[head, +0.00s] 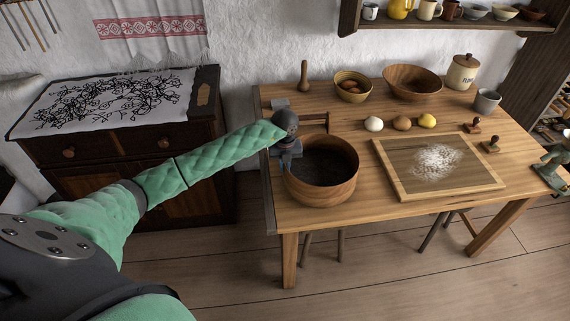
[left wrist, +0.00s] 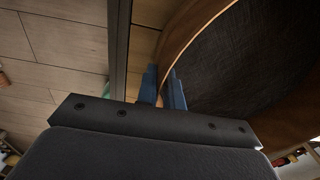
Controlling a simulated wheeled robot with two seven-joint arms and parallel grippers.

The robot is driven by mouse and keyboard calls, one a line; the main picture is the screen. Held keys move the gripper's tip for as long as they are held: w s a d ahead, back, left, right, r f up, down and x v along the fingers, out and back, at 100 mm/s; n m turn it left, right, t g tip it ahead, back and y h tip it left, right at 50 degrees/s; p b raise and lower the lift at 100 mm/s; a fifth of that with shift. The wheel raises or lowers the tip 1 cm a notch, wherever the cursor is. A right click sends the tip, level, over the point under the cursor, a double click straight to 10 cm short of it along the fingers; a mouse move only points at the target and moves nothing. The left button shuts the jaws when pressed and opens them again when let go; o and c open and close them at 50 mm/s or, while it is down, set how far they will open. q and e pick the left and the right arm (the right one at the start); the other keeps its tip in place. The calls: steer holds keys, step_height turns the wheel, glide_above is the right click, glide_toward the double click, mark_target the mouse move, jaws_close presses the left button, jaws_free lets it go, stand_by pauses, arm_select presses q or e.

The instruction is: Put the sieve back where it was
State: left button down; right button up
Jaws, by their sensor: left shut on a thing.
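The sieve (head: 350,181) is a round wooden hoop with dark mesh inside, at the left front of the table. My left gripper (head: 291,160) is shut on its left rim. In the left wrist view, the blue fingers (left wrist: 165,90) stand on either side of the hoop wall (left wrist: 188,32), with the dark mesh (left wrist: 260,60) to the right. The sieve looks roughly level; I cannot tell whether its underside touches the table.
The wooden table (head: 400,218) holds a framed board (head: 388,181) with white flour, right of the sieve. Behind are a mushroom-white ball (head: 374,124), an onion-brown ball (head: 402,123), a yellow one (head: 427,121), bowls (head: 411,80), a jar (head: 462,73) and a grey cup (head: 487,102).

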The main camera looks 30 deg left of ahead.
arm_select(q)
steer(key=shift+f, duration=0.2)
arm_select(e)
steer(key=shift+s+d+f, duration=0.1)
steer(key=shift+s+f, duration=0.05)
steer(key=shift+f, duration=0.05)
arm_select(q)
steer(key=shift+f, duration=0.15)
steer(key=c, duration=1.8)
jaws_free()
steer(key=shift+o, duration=1.3)
arm_select(e)
steer(key=shift+r, duration=0.1)
arm_select(q)
steer(key=shift+r, duration=0.2)
arm_select(e)
steer(key=shift+r, duration=0.1)
